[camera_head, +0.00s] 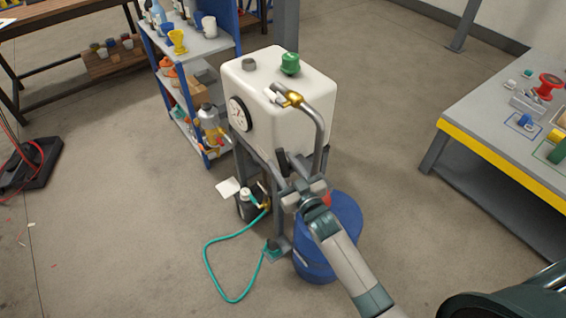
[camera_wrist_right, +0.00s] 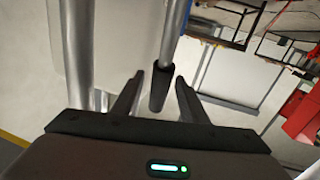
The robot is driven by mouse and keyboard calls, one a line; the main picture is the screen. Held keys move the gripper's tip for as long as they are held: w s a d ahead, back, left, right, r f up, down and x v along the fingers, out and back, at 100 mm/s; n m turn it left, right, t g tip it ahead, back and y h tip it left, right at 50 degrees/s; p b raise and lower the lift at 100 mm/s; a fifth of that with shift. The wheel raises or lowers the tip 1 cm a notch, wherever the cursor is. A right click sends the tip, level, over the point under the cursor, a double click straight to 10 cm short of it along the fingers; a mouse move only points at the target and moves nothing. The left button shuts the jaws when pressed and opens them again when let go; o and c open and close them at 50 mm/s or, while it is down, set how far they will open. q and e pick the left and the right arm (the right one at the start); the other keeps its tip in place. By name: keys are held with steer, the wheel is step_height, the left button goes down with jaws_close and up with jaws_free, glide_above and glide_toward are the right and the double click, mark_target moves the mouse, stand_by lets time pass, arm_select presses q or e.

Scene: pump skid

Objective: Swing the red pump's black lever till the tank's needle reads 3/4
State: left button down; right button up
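The white tank (camera_head: 272,95) stands on a grey frame, with a round dial gauge (camera_head: 239,114) on its left face. The needle's reading is too small to make out. The black lever grip (camera_head: 283,163) shows below the tank. In the wrist view the black lever grip (camera_wrist_right: 161,88), on a grey rod, is between the two fingers of my right gripper (camera_wrist_right: 158,80), with gaps on both sides. My right gripper (camera_head: 293,180) is open around it. A bit of the red pump (camera_head: 327,199) shows on the blue drum (camera_head: 330,250), mostly hidden by my arm. My left gripper is out of view.
A bent grey pipe (camera_head: 317,120) with a brass fitting runs down the tank's right side. A teal hose (camera_head: 207,262) loops on the floor. A blue shelf unit (camera_head: 190,50) stands behind left; a yellow-edged workbench (camera_head: 490,110) is at right. Floor between is clear.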

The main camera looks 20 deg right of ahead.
jaws_close()
